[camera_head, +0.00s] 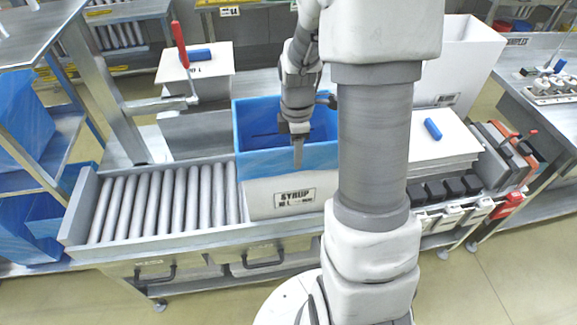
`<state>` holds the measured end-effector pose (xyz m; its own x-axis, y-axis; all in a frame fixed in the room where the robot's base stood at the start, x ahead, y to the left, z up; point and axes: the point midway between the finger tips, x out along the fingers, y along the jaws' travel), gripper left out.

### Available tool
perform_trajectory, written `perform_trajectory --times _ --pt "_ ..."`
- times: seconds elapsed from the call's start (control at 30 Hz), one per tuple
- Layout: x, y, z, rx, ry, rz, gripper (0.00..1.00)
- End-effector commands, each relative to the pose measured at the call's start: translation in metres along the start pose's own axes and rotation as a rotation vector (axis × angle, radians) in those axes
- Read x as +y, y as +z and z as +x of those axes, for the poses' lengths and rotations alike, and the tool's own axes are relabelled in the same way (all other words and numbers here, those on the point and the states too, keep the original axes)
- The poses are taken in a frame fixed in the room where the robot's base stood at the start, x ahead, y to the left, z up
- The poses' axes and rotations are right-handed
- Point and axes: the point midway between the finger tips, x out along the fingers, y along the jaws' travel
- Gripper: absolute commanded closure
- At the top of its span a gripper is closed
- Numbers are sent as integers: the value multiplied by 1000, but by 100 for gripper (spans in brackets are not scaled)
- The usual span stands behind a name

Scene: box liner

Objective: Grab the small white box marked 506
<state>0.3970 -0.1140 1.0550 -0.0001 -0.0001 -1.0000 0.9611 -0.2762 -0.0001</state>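Several small white boxes, such as one at the left (419,224), one in the middle (449,216) and one at the right (480,208), sit along the front edge of the bench at the right. Their markings are too small to read, so I cannot tell which is 506. My gripper is well to their left, and my arm column stands between.
A large white box (262,198) labelled SYRUP, with a blue liner (290,160) folded over its rim, stands on the roller conveyor (165,205). Black blocks (436,191) lie behind the small boxes. A red clip (508,203) is at their right.

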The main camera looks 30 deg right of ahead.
Motion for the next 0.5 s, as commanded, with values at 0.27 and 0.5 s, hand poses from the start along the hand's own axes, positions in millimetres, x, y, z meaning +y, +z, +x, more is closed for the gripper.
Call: perform_trajectory --times 0.27,0.5 --pt "0 0 0 0 0 0 100" --pt "0 0 0 0 1 0 100"
